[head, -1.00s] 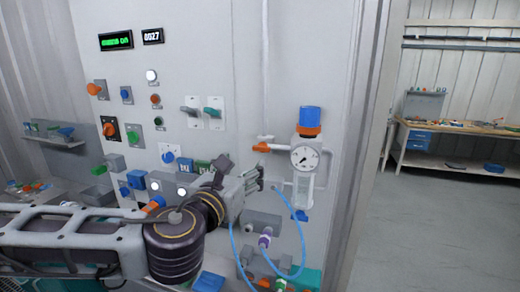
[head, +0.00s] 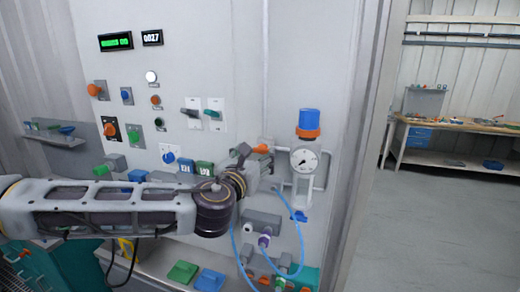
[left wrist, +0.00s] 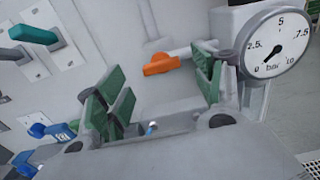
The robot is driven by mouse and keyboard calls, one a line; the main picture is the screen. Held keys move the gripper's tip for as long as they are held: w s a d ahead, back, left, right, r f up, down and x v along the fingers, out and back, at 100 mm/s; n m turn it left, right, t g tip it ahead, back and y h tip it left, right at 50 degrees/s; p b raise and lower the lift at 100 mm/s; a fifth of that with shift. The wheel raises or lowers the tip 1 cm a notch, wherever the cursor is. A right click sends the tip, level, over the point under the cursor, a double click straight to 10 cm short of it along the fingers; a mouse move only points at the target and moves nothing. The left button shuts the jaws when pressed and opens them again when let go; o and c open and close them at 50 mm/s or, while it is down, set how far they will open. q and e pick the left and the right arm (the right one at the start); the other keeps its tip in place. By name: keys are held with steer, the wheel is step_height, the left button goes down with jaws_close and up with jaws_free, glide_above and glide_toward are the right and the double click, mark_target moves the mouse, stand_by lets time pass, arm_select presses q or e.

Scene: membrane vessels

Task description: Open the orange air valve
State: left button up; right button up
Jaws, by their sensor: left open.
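The orange air valve handle (head: 260,148) sits on a pipe left of the round pressure gauge (head: 304,160) on the wall panel. In the left wrist view the orange handle (left wrist: 161,64) lies crosswise beyond the gap between my green-padded fingers, on a white pipe. My left gripper (head: 268,163) is open and empty, just below and close to the handle in the head view. In the left wrist view my left gripper (left wrist: 163,82) has one finger on each side of the handle, apart from it. My right gripper is not in view.
A blue-topped regulator (head: 309,122) stands above the gauge, right of the handle. A blue hose (head: 301,240) loops below. Switches with a teal lever (head: 212,113) are at the upper left. The gauge (left wrist: 277,43) is close beside my right-hand finger in the wrist view.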

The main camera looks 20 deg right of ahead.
mark_target(260, 151)
arm_select(q)
steer(key=shift+p+x, duration=0.5)
steer(key=shift+x, duration=1.7)
steer(key=c, duration=1)
